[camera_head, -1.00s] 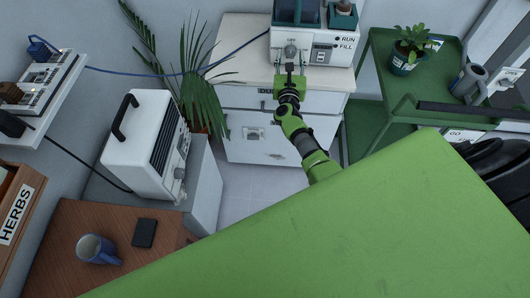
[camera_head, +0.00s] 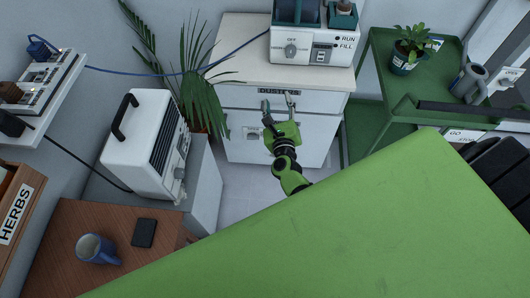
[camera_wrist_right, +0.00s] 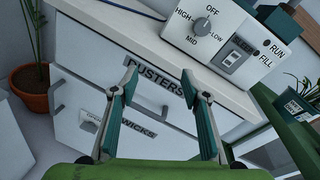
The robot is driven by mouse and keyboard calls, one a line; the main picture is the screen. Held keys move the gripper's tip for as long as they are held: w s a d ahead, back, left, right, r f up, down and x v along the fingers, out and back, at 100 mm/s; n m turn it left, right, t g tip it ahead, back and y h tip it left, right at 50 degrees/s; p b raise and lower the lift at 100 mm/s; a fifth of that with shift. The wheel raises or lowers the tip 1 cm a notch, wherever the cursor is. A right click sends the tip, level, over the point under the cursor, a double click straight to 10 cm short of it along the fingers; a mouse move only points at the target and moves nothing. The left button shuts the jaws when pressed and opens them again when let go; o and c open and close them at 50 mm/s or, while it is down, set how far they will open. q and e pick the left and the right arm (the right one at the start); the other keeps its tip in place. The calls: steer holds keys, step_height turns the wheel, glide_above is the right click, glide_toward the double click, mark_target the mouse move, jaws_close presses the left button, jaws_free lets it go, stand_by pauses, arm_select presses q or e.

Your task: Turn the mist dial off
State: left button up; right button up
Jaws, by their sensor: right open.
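The mist dial (camera_head: 291,50) is a grey knob on the front of a white machine (camera_head: 318,56) on top of the white cabinet. In the right wrist view the dial (camera_wrist_right: 202,25) has HIGH, OFF, LOW and MID printed around it. Its raised grip seems to lean towards OFF, but it is too small to be sure. My right gripper (camera_head: 278,101) is open and empty, in front of the cabinet's DUSTERS drawer and below the dial, apart from it. Its two spread fingers (camera_wrist_right: 160,75) show in the right wrist view. My left gripper is not in view.
The cabinet top (camera_head: 240,66) juts out between gripper and machine. A potted palm (camera_head: 200,90) stands left, a green cart (camera_head: 385,75) right. A blue cable runs to the machine from the left.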

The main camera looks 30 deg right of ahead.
steer(key=s+a+f+n+g+y, duration=0.1)
steer(key=s+a+f+n+y, duration=0.1)
steer(key=s+a+f+n, duration=0.2)
steer(key=s+a+f+n+g+y, duration=0.2)
steer(key=s+a+f+n+y, duration=0.1)
steer(key=f+n, duration=0.7)
steer(key=shift+s+a+f+n+y, duration=0.35)
steer(key=shift+s+a+f, duration=0.5)
steer(key=shift+f, duration=1)
steer(key=shift+w+a, duration=0.1)
steer(key=shift+w, duration=0.05)
steer(key=s+a+f+n+g+y, duration=0.25)
steer(key=s+f+n+g, duration=0.25)
steer(key=s+f+n, duration=0.8)
steer(key=s+d+f+n+g, duration=0.1)
steer(key=s+f+n+g, duration=0.2)
steer(key=s, duration=1.1)
steer(key=s+d+f+n+g+h, duration=0.1)
steer(key=s+f+n, duration=0.5)
steer(key=s, duration=0.8)
steer(key=shift+d+f+n+g+h, duration=0.35)
steer(key=shift+d+n+g, duration=0.3)
steer(key=shift+g, duration=0.55)
steer(key=shift+a, duration=0.1)
